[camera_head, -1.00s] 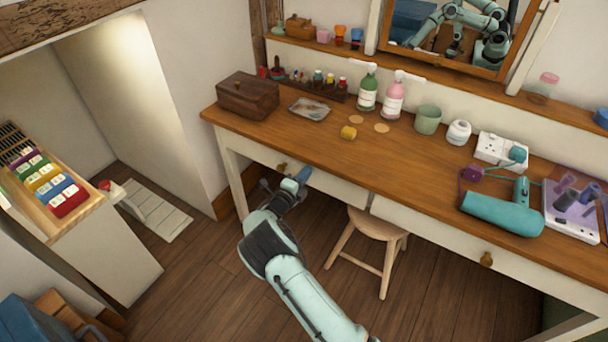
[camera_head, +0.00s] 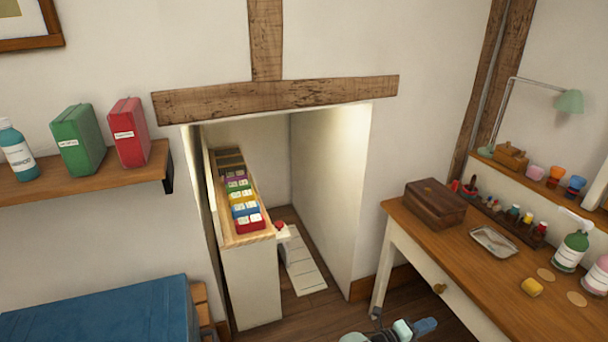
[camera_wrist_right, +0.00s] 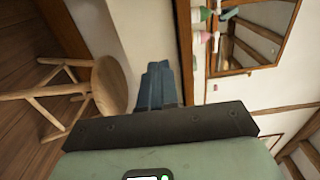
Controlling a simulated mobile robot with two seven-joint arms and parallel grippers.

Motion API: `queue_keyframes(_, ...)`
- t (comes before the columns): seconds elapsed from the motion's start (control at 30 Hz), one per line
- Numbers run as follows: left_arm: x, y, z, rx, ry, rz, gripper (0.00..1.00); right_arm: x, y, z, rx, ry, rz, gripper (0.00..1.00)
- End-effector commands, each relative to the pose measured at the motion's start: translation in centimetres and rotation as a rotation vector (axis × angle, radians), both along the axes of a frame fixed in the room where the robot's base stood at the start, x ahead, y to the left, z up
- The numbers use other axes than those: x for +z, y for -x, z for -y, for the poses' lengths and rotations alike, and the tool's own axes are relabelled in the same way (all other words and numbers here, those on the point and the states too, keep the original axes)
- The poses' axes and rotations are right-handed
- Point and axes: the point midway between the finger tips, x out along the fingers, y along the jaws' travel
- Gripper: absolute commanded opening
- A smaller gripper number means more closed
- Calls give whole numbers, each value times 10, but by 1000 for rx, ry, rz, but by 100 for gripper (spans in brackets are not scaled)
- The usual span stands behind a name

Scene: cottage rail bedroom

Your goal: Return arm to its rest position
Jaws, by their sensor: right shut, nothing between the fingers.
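My right gripper (camera_head: 425,327) shows at the bottom edge of the head view, in front of the wooden-topped dressing table (camera_head: 476,275). Its blue fingers are together with nothing between them. In the right wrist view the closed fingers (camera_wrist_right: 158,85) point away from the camera, between a wooden stool (camera_wrist_right: 108,86) and the mirror (camera_wrist_right: 258,38). Most of my right arm is below the head view. My left gripper is in neither view.
A narrow pull-out unit (camera_head: 252,285) holding coloured boxes stands in the wall recess. A wooden box (camera_head: 435,202), a metal tray (camera_head: 493,241) and bottles stand on the dressing table. A shelf (camera_head: 85,184) and a blue padded item (camera_head: 105,310) are at left.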

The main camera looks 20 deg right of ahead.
Motion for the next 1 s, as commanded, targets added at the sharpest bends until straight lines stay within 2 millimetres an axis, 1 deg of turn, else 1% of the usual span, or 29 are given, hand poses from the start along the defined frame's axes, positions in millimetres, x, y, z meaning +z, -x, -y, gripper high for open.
queue_keyframes(0.07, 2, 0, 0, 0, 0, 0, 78, -6, 7, 1, -16, -28, 12, 0)
queue_keyframes(0.13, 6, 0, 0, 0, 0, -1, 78, -21, 21, 2, -54, -95, 45, 0)
queue_keyframes(0.17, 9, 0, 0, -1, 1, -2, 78, -30, 31, 1, -80, -136, 66, 0)
queue_keyframes(0.27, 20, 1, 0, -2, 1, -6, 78, -71, 76, -8, -220, -316, 183, 0)
queue_keyframes(0.3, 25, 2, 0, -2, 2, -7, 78, -89, 98, -17, -302, -397, 247, 0)
queue_keyframes(0.37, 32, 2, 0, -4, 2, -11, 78, -115, 131, -36, -441, -511, 354, 0)
queue_keyframes(0.4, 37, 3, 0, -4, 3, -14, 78, -131, 153, -52, -545, -576, 430, 0)
queue_keyframes(0.47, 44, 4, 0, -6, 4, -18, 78, -150, 184, -81, -718, -657, 553, 0)
queue_keyframes(0.5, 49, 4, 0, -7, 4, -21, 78, -159, 203, -103, -845, -698, 640, 0)
queue_keyframes(0.57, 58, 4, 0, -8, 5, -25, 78, -169, 229, -140, -1056, -735, 781, 0)
queue_keyframes(0.6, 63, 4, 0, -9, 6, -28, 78, -172, 245, -167, -1209, -740, 880, 0)
queue_keyframes(0.67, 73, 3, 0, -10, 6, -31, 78, -171, 263, -209, -1462, -710, 1044, 0)
queue_keyframes(0.7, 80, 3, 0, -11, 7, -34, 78, -167, 272, -238, -1645, -657, 1162, 0)
queue_keyframes(0.77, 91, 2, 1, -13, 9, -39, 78, -154, 280, -278, -1920, -522, 1343, 0)
queue_keyframes(0.8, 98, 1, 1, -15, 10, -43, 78, -144, 281, -300, -2083, -405, 1453, 0)
queue_keyframes(0.87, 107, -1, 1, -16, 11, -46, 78, -129, 281, -323, -2286, -204, 1600, 0)
queue_keyframes(0.9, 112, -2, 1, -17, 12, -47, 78, -120, 280, -334, -2392, -70, 1682, 0)
queue_keyframes(0.97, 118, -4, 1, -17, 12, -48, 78, -108, 278, -344, -2509, 124, 1785, 0)
queue_keyframes(1.0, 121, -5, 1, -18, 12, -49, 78, -101, 277, -349, 2529, -231, -1812, 0)
